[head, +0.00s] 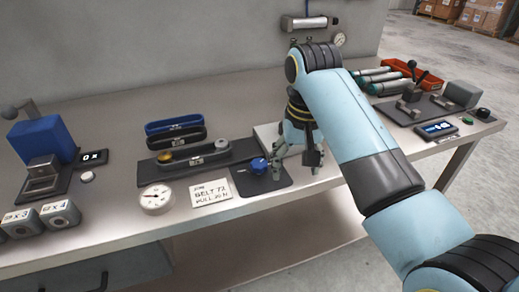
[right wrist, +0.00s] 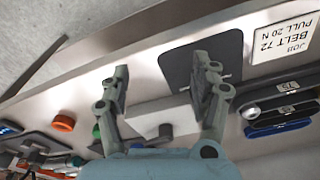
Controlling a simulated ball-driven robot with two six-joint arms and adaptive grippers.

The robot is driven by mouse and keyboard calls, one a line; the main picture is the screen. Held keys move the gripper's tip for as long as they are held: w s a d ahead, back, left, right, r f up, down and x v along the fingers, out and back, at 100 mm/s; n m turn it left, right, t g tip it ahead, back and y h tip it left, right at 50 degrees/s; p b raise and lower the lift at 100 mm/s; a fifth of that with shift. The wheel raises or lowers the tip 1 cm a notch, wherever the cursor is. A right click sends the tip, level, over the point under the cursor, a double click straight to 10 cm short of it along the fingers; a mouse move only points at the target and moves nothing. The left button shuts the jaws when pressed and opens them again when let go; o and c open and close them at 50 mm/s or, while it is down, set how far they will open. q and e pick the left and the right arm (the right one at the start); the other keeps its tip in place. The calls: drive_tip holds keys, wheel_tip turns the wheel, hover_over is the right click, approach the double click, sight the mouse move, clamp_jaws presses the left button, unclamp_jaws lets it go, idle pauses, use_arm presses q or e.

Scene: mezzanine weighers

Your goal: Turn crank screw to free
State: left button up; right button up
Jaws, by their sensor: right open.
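The blue crank knob (head: 259,165) sits at the right end of the dark tensioner base (head: 228,160), over a black mat (head: 266,182) on the bench. A yellowish round part and a grey pulley stand on the base. My right gripper (head: 297,160) points down just right of the knob, its fingers apart and empty. In the right wrist view my right gripper (right wrist: 160,72) is open beside the black mat (right wrist: 178,66); the knob is not clearly seen there, perhaps hidden by a finger. I cannot tell whether a finger touches the knob. My left gripper is out of view.
A white block (right wrist: 160,116) lies behind the gripper. Blue and black belts (head: 174,124), a dial gauge (head: 157,199) and a job card (head: 211,192) reading BELT 72, PULL 20 N lie to the left.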

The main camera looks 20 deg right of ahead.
wheel_tip(320, 180, up, 6)
drive_tip(key=g, duration=0.1)
hover_over(259, 163)
drive_tip(key=shift+m, duration=0.4)
wheel_tip(259, 163, down, 10)
drive_tip(key=shift+f+b, duration=0.15)
drive_tip(key=shift+b, duration=0.25)
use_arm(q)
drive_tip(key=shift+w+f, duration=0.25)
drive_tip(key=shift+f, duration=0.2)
use_arm(e)
drive_tip(key=shift+c, duration=0.5)
drive_tip(key=c, duration=1.1)
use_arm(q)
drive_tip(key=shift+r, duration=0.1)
use_arm(e)
drive_tip(key=shift+o, duration=0.2)
